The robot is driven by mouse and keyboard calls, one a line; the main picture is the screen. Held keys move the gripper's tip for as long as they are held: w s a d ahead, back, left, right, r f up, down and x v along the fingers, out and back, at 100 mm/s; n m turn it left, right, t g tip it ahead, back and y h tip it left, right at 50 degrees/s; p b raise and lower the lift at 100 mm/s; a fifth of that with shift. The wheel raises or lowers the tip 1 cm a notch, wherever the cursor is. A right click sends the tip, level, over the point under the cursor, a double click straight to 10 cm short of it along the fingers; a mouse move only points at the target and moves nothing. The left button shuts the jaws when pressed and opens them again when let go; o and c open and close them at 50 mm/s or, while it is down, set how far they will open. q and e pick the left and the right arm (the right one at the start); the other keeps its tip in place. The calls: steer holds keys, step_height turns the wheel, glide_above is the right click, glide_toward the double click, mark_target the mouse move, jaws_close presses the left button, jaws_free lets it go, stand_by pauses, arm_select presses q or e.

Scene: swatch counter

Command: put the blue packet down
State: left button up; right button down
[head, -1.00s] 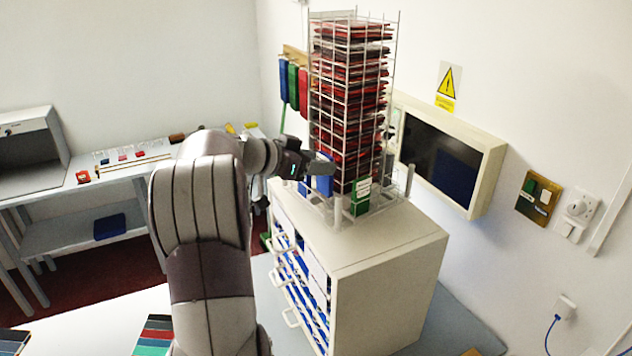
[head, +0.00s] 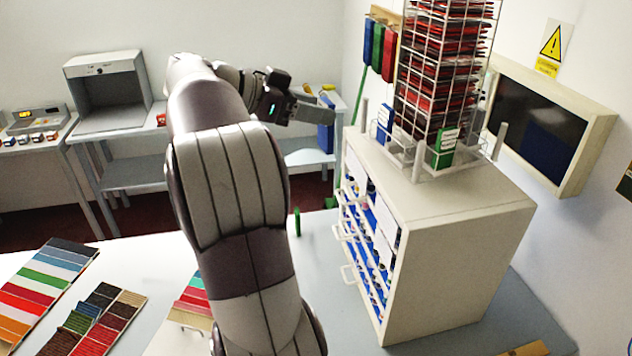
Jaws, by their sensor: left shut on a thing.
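The blue packet (head: 326,132) hangs upright from my left gripper (head: 318,108), which is shut on it. The gripper and packet are in the air to the left of the drawer cabinet's top, apart from it. The gripper's far side and part of the packet's upper end are hidden by the fingers. My right gripper is not in view.
A beige drawer cabinet (head: 460,255) carries a wire rack (head: 440,80) of red and dark packets, with another blue packet (head: 385,122) and a green one (head: 444,148) at its foot. Colour swatch cards (head: 42,285) lie on the pale counter at left.

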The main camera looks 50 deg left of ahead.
arm_select(q)
steer(key=w+a+f+y+b, duration=0.1)
steer(key=a+f+b, duration=0.5)
steer(key=f, duration=1)
steer(key=w+a+f+n+y+b, duration=0.1)
steer(key=w+a+f+b, duration=0.2)
steer(key=a+f+b, duration=0.4)
steer(key=w+a+f+n+b, duration=0.1)
steer(key=a+f+b, duration=0.5)
steer(key=f+b, duration=0.9)
steer(key=shift+w+a+f+t+y+b, duration=0.1)
steer(key=shift+w+f+y+b, duration=0.1)
steer(key=shift+f, duration=1.75)
steer(key=shift+w+a+f+t+y+b, duration=0.1)
steer(key=shift+w+f, duration=0.05)
steer(key=shift+f, duration=1.8)
steer(key=shift+w+a+f+t+y+b, duration=0.1)
steer(key=shift+w+f, duration=0.1)
steer(key=shift+f, duration=1.75)
steer(key=shift+d, duration=0.1)
steer(key=o, duration=1)
steer(key=shift+f, duration=0.1)
